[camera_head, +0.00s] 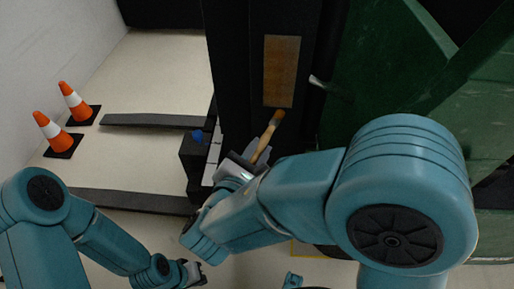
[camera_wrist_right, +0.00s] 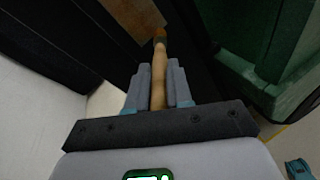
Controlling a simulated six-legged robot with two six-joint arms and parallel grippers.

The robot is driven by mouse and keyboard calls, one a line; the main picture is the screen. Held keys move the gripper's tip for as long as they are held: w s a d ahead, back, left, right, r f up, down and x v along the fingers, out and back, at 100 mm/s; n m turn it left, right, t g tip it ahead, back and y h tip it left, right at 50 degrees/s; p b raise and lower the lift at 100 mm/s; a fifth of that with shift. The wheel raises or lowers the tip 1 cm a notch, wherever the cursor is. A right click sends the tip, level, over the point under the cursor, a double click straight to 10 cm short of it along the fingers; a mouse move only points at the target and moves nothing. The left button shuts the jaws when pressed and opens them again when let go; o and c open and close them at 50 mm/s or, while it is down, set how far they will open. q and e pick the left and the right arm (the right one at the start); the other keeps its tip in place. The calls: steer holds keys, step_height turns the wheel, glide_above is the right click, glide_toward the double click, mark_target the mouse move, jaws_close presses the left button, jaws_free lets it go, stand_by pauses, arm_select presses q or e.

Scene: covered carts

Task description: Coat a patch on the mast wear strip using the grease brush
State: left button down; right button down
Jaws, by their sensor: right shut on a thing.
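The mast wear strip (camera_head: 281,70) is an upright brown rectangular strip on the dark mast in the head view. Its lower part shows at the top of the right wrist view (camera_wrist_right: 132,15). My right gripper (camera_head: 257,160) is shut on the wooden handle of the grease brush (camera_head: 266,137). The brush also shows between the fingers in the right wrist view (camera_wrist_right: 159,70), pointing away from the wrist. In the head view its tip appears just below the strip's lower edge; I cannot tell whether they touch. My left gripper (camera_head: 195,273) is low at the bottom of the head view, away from the strip; its jaws are unclear.
Two dark forks (camera_head: 155,121) extend left from the mast near the floor. Two orange-and-white cones (camera_head: 55,132) stand at the far left. A green body panel (camera_head: 390,75) with a metal rod (camera_head: 322,83) is right of the strip. Pale floor lies open between cones and forks.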

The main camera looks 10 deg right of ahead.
steer(key=shift+w, duration=0.15)
steer(key=shift+w+d, duration=0.25)
steer(key=shift+w, duration=0.45)
stand_by(0.5)
steer(key=shift+r+p, duration=1.15)
steer(key=shift+r, duration=0.55)
steer(key=shift+w+r, duration=0.1)
steer(key=shift+r, duration=0.05)
steer(key=shift+r, duration=0.2)
steer(key=shift+r+p, duration=1.15)
steer(key=shift+r, duration=0.1)
